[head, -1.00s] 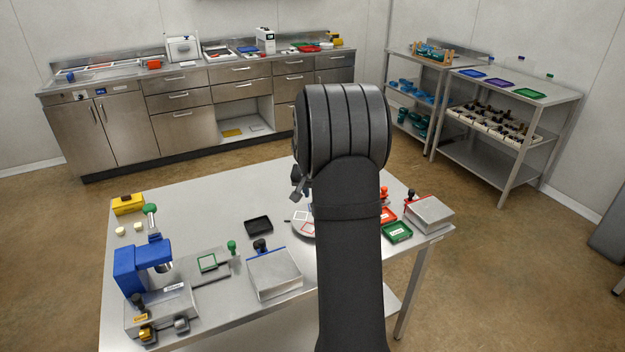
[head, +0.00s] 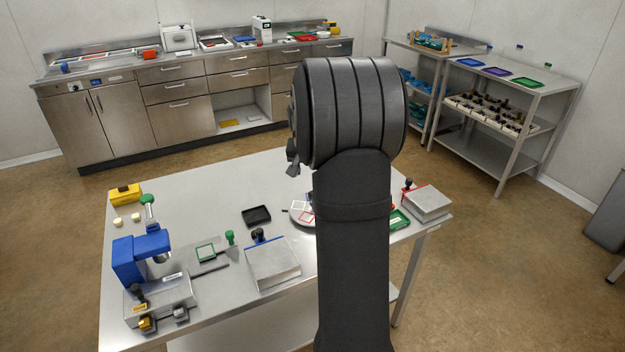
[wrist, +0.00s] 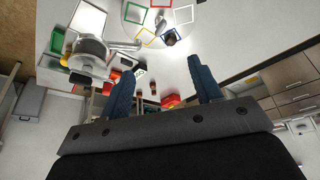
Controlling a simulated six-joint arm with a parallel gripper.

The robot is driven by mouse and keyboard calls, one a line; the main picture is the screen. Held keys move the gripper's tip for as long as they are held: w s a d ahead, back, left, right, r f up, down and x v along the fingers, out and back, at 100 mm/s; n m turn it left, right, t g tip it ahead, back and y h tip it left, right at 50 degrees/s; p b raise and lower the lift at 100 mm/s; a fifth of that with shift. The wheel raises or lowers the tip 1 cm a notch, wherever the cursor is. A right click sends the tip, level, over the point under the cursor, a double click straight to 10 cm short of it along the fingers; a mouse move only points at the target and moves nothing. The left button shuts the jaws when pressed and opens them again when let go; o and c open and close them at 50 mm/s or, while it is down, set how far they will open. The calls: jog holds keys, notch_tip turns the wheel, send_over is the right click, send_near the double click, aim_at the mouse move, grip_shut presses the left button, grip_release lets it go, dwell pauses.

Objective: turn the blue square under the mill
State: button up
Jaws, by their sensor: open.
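A pale round turntable (wrist: 160,20) is at the top of the wrist view, cut off by the edge. It bears coloured square frames: green, red, white, yellow and a blue square (wrist: 171,35) with a dark knob beside it. A grey rounded device (wrist: 88,52) with an arm reaching toward the turntable may be the mill; I cannot tell for sure. In the head view the turntable (head: 298,216) is partly hidden behind my arm. My gripper (wrist: 160,66) has its two blue fingers apart, with nothing between them, away from the turntable.
A blue press (head: 142,258) stands at the table's left. A steel box with a blue edge (head: 272,265) and a black tray (head: 256,216) lie nearer the middle. A green tray (head: 399,219) and a red-edged box (head: 427,203) are at the right.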

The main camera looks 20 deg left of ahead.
jog(key=w+d+n+g+y, duration=0.25)
jog(key=w+d+n, duration=0.2)
jog(key=n, duration=0.45)
jog(key=shift+t+y, duration=0.35)
jog(key=x, duration=1.1)
jog(key=s+x, duration=0.1)
jog(key=x, duration=0.5)
jog(key=shift+s+d+f, duration=0.1)
jog(key=shift+d+f, duration=0.1)
grip_shut()
